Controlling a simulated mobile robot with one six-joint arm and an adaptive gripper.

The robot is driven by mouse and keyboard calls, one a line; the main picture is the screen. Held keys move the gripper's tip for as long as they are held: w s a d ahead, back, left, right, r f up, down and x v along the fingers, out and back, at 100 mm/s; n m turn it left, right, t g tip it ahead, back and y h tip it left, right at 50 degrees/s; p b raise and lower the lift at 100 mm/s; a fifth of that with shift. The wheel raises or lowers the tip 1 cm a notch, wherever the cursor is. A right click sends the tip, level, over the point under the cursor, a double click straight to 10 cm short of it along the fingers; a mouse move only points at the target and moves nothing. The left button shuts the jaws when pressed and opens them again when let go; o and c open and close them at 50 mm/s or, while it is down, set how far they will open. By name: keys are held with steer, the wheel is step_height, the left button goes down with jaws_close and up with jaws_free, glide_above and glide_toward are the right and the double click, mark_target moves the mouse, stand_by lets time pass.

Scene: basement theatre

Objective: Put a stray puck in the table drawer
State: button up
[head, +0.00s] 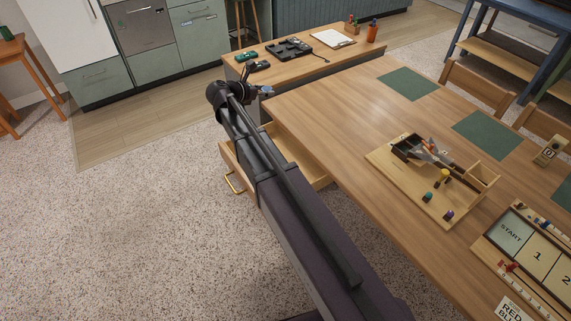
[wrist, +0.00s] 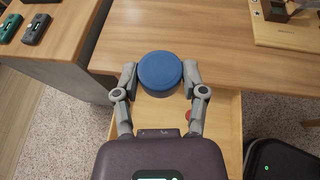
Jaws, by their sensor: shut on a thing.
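A round blue puck (wrist: 160,70) is between the two fingers of my gripper (wrist: 160,76), which is shut on it. In the wrist view the puck appears over the table's front edge and the open drawer's back end; its height above them is hard to judge. The puck also shows as a small blue patch in the head view (head: 266,89). The table drawer (wrist: 230,128) is pulled open beneath my gripper; in the head view my arm hides much of the drawer (head: 316,177). A small red thing (wrist: 188,115) shows in the drawer, partly hidden by a finger.
The wooden table (head: 330,105) bears green mats (head: 408,83), a wooden tray (head: 440,212) with small pieces, and a game board (head: 535,250). A desk (head: 345,56) with devices and a clipboard (head: 333,38) stands behind. Carpet (head: 130,220) left of the drawer is clear.

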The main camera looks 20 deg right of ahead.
steer(key=s+d+f+b, duration=0.1)
steer(key=s+f+b, duration=0.3)
steer(key=f+b, duration=0.4)
steer(key=s+d+f+n+t+b, duration=0.1)
steer(key=s+d+f+b, duration=0.1)
steer(key=s+f+b, duration=0.3)
steer(key=s+d+f+b, duration=0.2)
steer(key=s+f+b, duration=0.2)
steer(key=f+b, duration=0.9)
steer(key=shift+s+f+n+t+y, duration=0.35)
steer(key=shift+f+n+t+y, duration=0.05)
steer(key=shift+w, duration=0.1)
steer(key=w+a, duration=0.1)
steer(key=w, duration=0.4)
steer(key=w+f+b, duration=0.1)
steer(key=w, duration=0.4)
steer(key=w+a, duration=0.1)
steer(key=w, duration=0.4)
steer(key=shift+w+a+f, duration=0.2)
steer(key=shift+w+a, duration=0.1)
steer(key=shift+a, duration=0.05)
steer(key=shift+b, duration=0.3)
steer(key=shift+f+b, duration=1.75)
steer(key=shift+f, duration=0.05)
steer(key=shift+f+b, duration=0.55)
steer(key=shift+b, duration=0.05)
steer(key=shift+s, duration=0.1)
steer(key=o, duration=0.8)
